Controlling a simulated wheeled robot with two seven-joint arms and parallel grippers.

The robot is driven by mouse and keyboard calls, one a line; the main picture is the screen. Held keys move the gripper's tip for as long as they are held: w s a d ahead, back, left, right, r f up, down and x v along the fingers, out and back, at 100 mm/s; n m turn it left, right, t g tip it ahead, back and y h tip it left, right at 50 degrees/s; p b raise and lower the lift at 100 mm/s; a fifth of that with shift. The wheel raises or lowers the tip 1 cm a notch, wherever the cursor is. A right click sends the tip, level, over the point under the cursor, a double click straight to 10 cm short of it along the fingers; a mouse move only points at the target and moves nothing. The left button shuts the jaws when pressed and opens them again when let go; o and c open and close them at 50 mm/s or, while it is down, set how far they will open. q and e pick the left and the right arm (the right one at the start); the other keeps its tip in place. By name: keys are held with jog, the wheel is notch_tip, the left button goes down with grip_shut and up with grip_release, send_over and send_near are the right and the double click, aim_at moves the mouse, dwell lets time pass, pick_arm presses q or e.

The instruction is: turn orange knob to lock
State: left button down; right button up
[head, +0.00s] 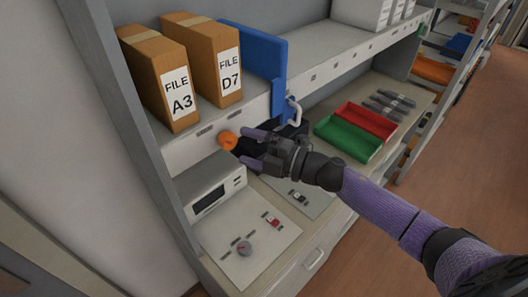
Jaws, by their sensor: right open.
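The orange knob (228,140) is on the front of the shelf edge, below the file boxes. My right gripper (243,146) reaches in from the right, with its fingertips close to the knob's right side. Its jaws are open. I cannot tell whether a finger touches the knob. A blue panel (262,62) with a pale handle (295,112) stands just right of the knob. My left gripper is not in view.
File boxes A3 (158,75) and D7 (205,58) stand on the shelf above. Green (345,140) and red (368,121) trays lie to the right.

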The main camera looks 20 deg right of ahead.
jog(key=b+v, duration=0.1)
jog(key=v, duration=0.5)
